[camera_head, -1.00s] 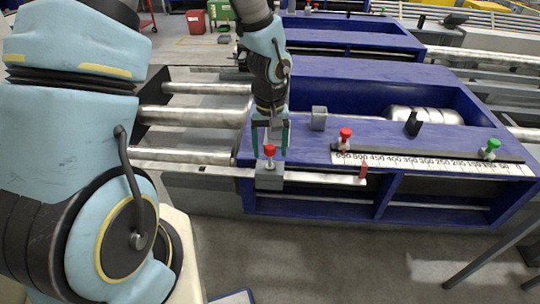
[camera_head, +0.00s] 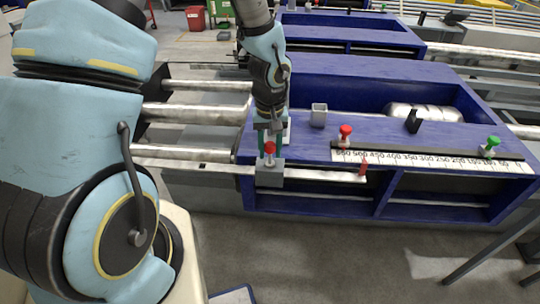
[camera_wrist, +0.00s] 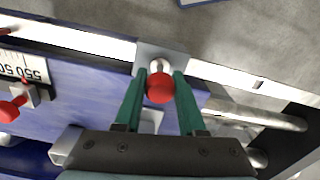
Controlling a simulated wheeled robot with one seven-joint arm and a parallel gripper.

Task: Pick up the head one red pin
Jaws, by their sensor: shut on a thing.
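The red pin (camera_head: 269,148) has a round red head and stands upright on a grey block at the near left corner of the blue table. In the wrist view the red pin (camera_wrist: 160,88) sits between the green fingertips. My gripper (camera_head: 270,152) points down over the block, and its fingers close on the pin from both sides. The wrist view shows my gripper (camera_wrist: 160,84) with its fingers against the red head.
The grey block (camera_head: 269,176) is on a metal bar at the table edge. A ruler strip (camera_head: 430,161) carries another red knob (camera_head: 345,133) and a green knob (camera_head: 492,143). A grey square holder (camera_head: 318,115) and a black upright piece (camera_head: 413,121) stand behind.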

